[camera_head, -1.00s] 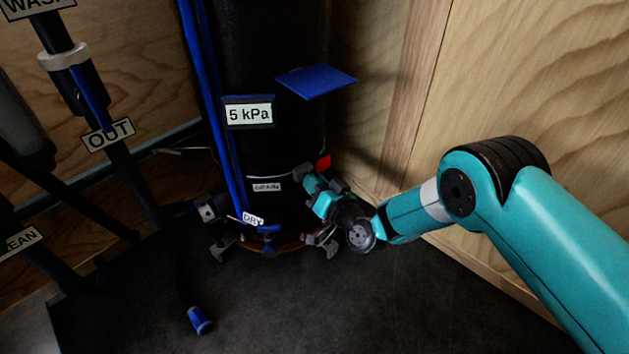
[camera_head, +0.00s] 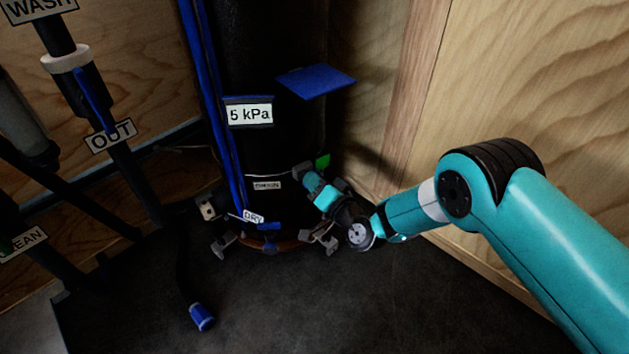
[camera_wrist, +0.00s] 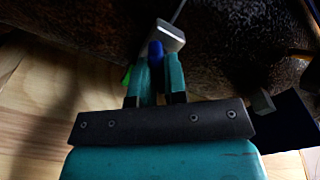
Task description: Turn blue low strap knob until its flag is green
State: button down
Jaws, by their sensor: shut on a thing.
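The flag (camera_head: 322,161) at the low strap on the black tank (camera_head: 265,150) is green; a sliver of the green flag (camera_wrist: 126,77) also shows in the wrist view, left of the fingers. The blue knob (camera_wrist: 155,52) sits between the two teal fingers of my gripper (camera_wrist: 159,75), which is shut on it. In the head view my gripper (camera_head: 308,180) is at the tank's lower right side, just below the flag, and it hides the knob there.
A blue plate (camera_head: 316,81) juts from the tank above my gripper. Wooden walls (camera_head: 500,110) stand close on the right. A blue-ended hose (camera_head: 201,317) lies on the dark floor, and labelled pipes (camera_head: 110,137) stand at left. The floor in front is clear.

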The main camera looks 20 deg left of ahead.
jog(key=c, duration=1.2)
grip_release()
jog(key=shift+o, duration=0.2)
jog(key=shift+s, duration=0.1)
jog(key=p+v, duration=1.7)
jog(key=p, duration=0.5)
jog(key=shift+d, duration=0.15)
